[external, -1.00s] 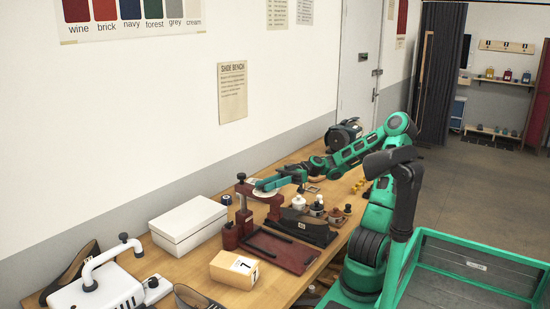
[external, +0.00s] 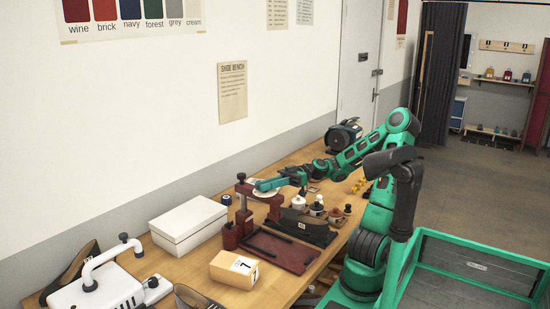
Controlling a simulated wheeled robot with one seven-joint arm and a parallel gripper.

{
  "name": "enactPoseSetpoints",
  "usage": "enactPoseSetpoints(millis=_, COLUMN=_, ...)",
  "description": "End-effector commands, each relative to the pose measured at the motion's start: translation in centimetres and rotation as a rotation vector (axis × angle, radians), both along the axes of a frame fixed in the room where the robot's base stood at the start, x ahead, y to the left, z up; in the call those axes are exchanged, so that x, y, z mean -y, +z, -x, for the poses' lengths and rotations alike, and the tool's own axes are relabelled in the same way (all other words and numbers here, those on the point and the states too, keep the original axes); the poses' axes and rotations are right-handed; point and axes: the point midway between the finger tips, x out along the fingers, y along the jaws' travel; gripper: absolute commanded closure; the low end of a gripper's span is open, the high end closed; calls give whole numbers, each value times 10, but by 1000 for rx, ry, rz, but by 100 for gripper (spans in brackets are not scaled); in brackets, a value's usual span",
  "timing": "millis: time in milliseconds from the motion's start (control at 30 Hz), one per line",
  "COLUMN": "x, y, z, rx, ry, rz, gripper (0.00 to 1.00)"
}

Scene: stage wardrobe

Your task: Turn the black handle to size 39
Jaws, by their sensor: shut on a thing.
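A dark red bench device (external: 244,212) stands on the wooden bench, with a black knob (external: 241,177) at its upper left. A pale round disc (external: 262,194) sits on its upper part. My gripper (external: 259,186) reaches in from the right, low over this disc, its green fingers lying across it. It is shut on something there. The black handle is not clearly visible, being covered by the fingers. The size marks are too small to read, so I cannot tell which size is set.
A dark red tray (external: 283,252), a white box (external: 187,226) and a numbered carton (external: 234,268) lie nearer the camera. A grinder-like machine (external: 343,134) stands behind my arm.

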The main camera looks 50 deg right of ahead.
Motion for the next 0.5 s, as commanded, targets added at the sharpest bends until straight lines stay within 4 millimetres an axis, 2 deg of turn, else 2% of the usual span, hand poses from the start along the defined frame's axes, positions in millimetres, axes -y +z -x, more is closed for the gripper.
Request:
enactPoseSetpoints(millis=233, x=-1, y=-1, z=2, rx=-2, ry=-123, rz=2, gripper=100)
enactPoseSetpoints(millis=500, x=-2, y=-1, z=1, rx=-1, ry=-153, rz=1, gripper=100)
